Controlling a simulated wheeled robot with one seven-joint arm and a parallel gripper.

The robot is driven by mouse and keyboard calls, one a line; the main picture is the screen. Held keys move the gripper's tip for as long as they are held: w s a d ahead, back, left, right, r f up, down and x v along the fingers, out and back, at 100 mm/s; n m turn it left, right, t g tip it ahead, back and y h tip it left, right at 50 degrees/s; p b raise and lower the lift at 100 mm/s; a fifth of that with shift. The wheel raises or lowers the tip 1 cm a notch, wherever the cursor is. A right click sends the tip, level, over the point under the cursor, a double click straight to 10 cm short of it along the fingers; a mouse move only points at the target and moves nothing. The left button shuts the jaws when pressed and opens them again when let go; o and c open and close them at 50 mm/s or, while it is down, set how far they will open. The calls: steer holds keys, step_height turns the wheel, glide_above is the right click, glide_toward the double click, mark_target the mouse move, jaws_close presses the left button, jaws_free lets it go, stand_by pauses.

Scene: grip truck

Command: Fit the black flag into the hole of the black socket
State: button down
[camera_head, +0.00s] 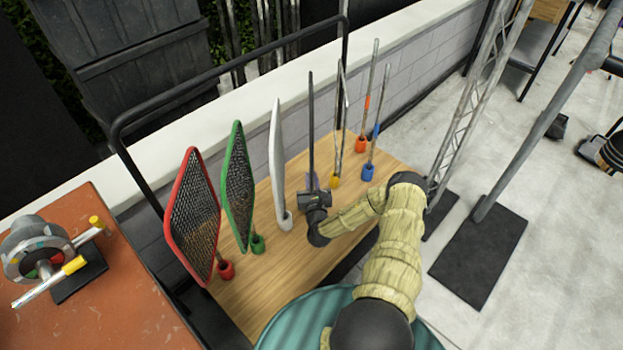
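The black flag (311,125) stands near upright above the wooden board and is seen almost edge-on as a thin dark strip. Its lower end meets my gripper (314,196), which appears shut on it low down. The fingertips are small and partly hidden by the gripper body. I cannot make out the black socket; the gripper and wrist cover the board there.
The wooden board (262,290) carries a red flag (194,215), a green flag (237,185) and a white flag (277,160) in sockets to the left. Several thin flags stand in yellow, orange and blue sockets (368,172) to the right. A black rail (230,65) runs behind.

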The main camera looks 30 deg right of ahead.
steer(key=shift+f, duration=0.8)
steer(key=shift+f+b, duration=0.3)
steer(key=shift+f, duration=0.05)
stand_by(0.3)
steer(key=c, duration=1.3)
jaws_free()
steer(key=shift+c, duration=0.2)
steer(key=shift+s, duration=0.1)
steer(key=p+v, duration=0.1)
steer(key=v, duration=0.6)
steer(key=shift+s, duration=0.15)
steer(key=shift+f, duration=0.1)
